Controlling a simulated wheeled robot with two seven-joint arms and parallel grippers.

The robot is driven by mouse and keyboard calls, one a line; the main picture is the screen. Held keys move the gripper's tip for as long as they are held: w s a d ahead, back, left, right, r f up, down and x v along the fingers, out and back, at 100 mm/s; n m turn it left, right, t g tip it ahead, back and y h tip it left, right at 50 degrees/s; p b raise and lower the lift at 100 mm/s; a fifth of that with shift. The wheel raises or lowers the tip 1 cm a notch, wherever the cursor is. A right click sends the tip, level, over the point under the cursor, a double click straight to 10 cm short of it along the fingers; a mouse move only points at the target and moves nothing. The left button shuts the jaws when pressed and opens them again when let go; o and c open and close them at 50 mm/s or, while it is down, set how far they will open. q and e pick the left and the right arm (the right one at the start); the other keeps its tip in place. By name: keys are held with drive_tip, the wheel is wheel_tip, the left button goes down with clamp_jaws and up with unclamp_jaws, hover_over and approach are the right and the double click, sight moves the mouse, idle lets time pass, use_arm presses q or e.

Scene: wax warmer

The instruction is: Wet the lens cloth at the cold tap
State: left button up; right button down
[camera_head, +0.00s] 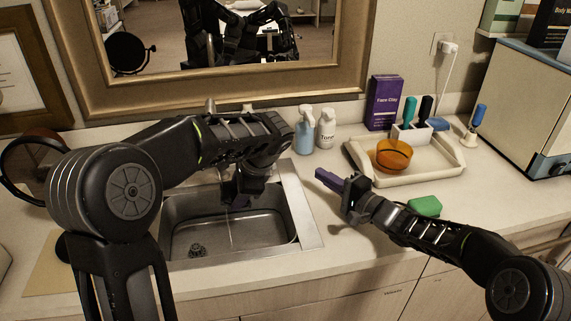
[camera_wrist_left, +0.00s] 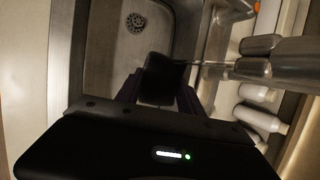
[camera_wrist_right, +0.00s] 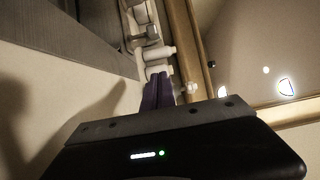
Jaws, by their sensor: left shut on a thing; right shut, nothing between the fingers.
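My left gripper (camera_head: 240,188) is over the sink basin (camera_head: 275,232), shut on a dark, squarish thing that appears to be the lens cloth (camera_wrist_left: 163,80). In the left wrist view the cloth stands out between the purple fingers, close to the metal tap (camera_wrist_left: 272,68). In the head view my left arm hides most of the tap; a handle top (camera_head: 210,105) shows behind it. A thin pale vertical line, perhaps running water, shows below the left gripper. My right gripper (camera_head: 328,179) is shut and empty above the counter, right of the sink.
A blue bottle (camera_head: 304,132) and a white bottle (camera_head: 326,130) stand behind the sink's right side. A cream tray (camera_head: 362,168) holds an orange bowl (camera_head: 393,154). A green block (camera_head: 425,206) lies in front of it, near my right forearm. A drain (camera_head: 197,250) is in the basin.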

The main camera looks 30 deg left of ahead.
sight(277, 165)
drive_tip(key=shift+a, duration=0.1)
drive_tip(key=x, duration=0.9)
drive_tip(key=shift+w+a, duration=0.15)
drive_tip(key=shift+a, duration=0.4)
drive_tip(key=shift+s+a, duration=0.5)
drive_tip(key=shift+s, duration=0.25)
drive_tip(key=shift+s+a, duration=0.55)
drive_tip(key=shift+s, duration=0.2)
drive_tip(key=shift+s, duration=0.1)
drive_tip(key=shift+s+a, duration=0.15)
drive_tip(key=shift+s, duration=0.3)
drive_tip(key=shift+s+a, duration=0.2)
drive_tip(key=shift+s, duration=0.25)
drive_tip(key=shift+w, duration=0.1)
